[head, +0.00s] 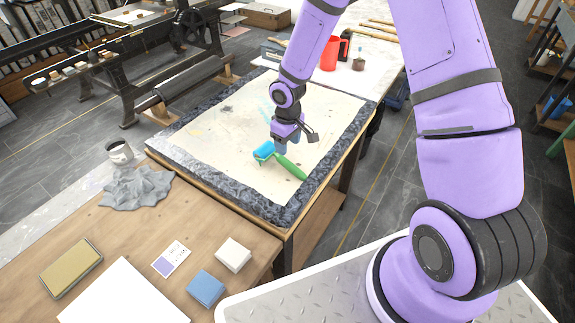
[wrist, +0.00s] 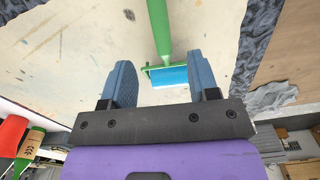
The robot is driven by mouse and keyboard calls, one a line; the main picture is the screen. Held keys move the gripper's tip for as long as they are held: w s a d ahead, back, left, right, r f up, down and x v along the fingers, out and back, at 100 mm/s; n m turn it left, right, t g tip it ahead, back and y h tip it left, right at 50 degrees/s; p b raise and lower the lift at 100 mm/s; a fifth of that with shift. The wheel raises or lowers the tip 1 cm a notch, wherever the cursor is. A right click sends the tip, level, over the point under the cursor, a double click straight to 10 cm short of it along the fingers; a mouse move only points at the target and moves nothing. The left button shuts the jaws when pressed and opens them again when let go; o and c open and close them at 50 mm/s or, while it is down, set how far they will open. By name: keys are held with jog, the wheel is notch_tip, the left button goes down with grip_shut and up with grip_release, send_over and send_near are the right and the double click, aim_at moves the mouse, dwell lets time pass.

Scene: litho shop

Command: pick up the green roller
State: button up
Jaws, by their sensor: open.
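The green roller has a green handle (head: 291,168) and a blue roller head (head: 263,151). It lies on the pale sheet of the stone-edged table in the head view. In the wrist view its green handle (wrist: 159,28) points to the top edge, and its blue head (wrist: 168,77) shows just beyond and between my fingertips. My gripper (head: 280,146) is above the table close to the roller head. In the wrist view my gripper (wrist: 163,72) is open, with blue fingers apart and nothing between them. I cannot tell the exact height gap.
The stone-edged table (head: 172,143) is mostly clear around the roller. A grey crumpled cloth (head: 136,187) and a mug (head: 119,152) are on the wooden bench to the left. A blue block (head: 205,289) and white block (head: 233,255) sit nearer. A red jug (head: 330,54) stands behind.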

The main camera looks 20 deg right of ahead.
aim_at(287, 161)
jog(key=shift+f, duration=4.75)
grip_shut()
jog(key=shift+r, duration=0.1)
